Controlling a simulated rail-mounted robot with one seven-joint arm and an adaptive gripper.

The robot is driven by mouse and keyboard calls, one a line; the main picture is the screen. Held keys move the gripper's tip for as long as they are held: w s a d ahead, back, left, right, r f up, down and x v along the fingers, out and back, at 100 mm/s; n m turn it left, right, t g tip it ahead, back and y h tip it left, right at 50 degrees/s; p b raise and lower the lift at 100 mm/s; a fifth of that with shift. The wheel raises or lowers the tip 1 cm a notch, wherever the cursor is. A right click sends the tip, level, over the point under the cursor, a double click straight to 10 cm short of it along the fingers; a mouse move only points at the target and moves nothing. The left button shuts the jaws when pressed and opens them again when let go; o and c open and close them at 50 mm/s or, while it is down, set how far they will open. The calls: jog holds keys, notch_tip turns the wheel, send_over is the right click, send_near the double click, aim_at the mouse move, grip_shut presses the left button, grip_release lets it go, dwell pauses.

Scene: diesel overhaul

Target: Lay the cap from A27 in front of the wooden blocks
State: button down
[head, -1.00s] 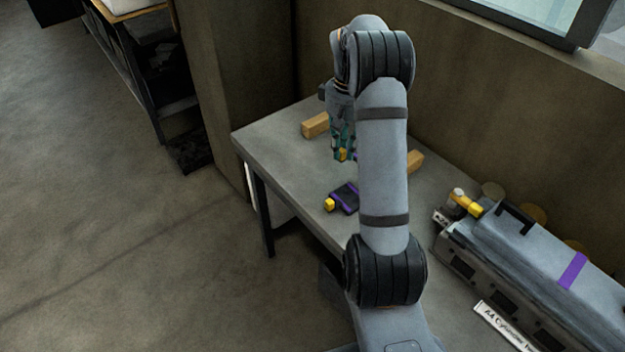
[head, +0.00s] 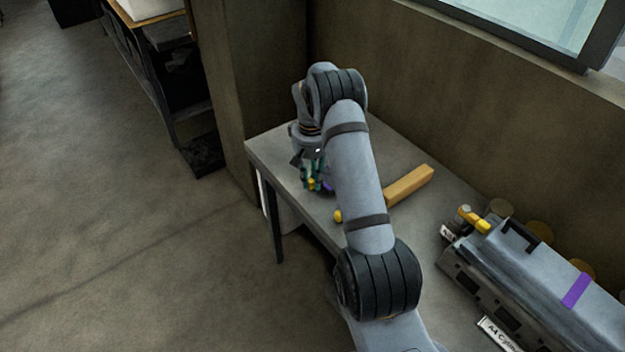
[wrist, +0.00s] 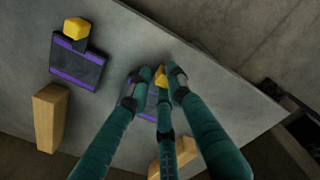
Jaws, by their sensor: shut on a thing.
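My gripper (head: 316,186) has green fingers and is shut on a cap by its yellow knob. In the wrist view the yellow knob of the held cap (wrist: 161,75) shows between the fingertips (wrist: 158,88), with a purple edge behind them; the fingers hide most of it. It is low over the grey table, and I cannot tell whether it touches. One wooden block (head: 410,186) shows in the head view. In the wrist view, one wooden block (wrist: 50,117) is at the left and another (wrist: 184,151) is partly behind the fingers.
A second dark cap (wrist: 78,63) with purple stripes and a yellow knob lies on the table (wrist: 130,40). A grey cylinder head (head: 530,275) with a purple band lies at the right of the head view. A wall stands behind the table; its left edge is close to my gripper.

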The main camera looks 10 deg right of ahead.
jog(key=shift+f, duration=0.75)
jog(key=shift+f, duration=0.2)
jog(key=c, duration=1.6)
grip_release()
jog(key=shift+r, duration=0.2)
notch_tip(320, 180, up, 12)
jog(key=shift+r, duration=0.1)
